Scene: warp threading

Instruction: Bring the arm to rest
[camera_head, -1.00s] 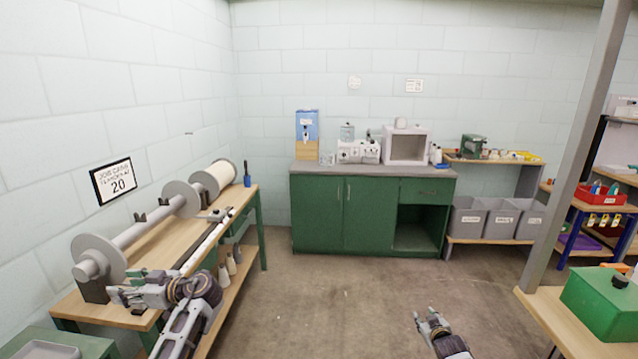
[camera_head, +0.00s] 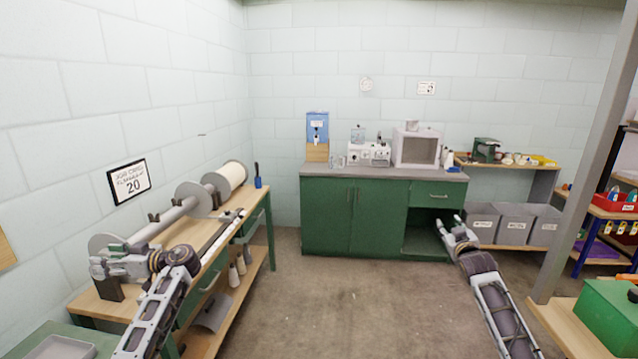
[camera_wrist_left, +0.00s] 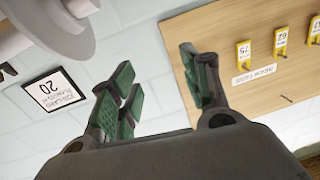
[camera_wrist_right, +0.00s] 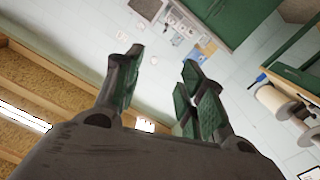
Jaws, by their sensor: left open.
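My left gripper (camera_head: 100,268) is at the near end of the wooden workbench (camera_head: 150,303), beside the grey roller's end disc. In the left wrist view its green-padded fingers (camera_wrist_left: 160,95) are spread with nothing between them. My right gripper (camera_head: 449,228) is raised over the floor in front of the green cabinet's right side. In the right wrist view its fingers (camera_wrist_right: 160,85) stand apart and hold nothing.
The bench carries a long roller with grey discs (camera_head: 194,200) and a white spool (camera_head: 231,177). Grey bins (camera_head: 483,223) stand on the right. A post (camera_head: 585,150) and a green box (camera_head: 608,312) are near my right arm. The middle floor is clear.

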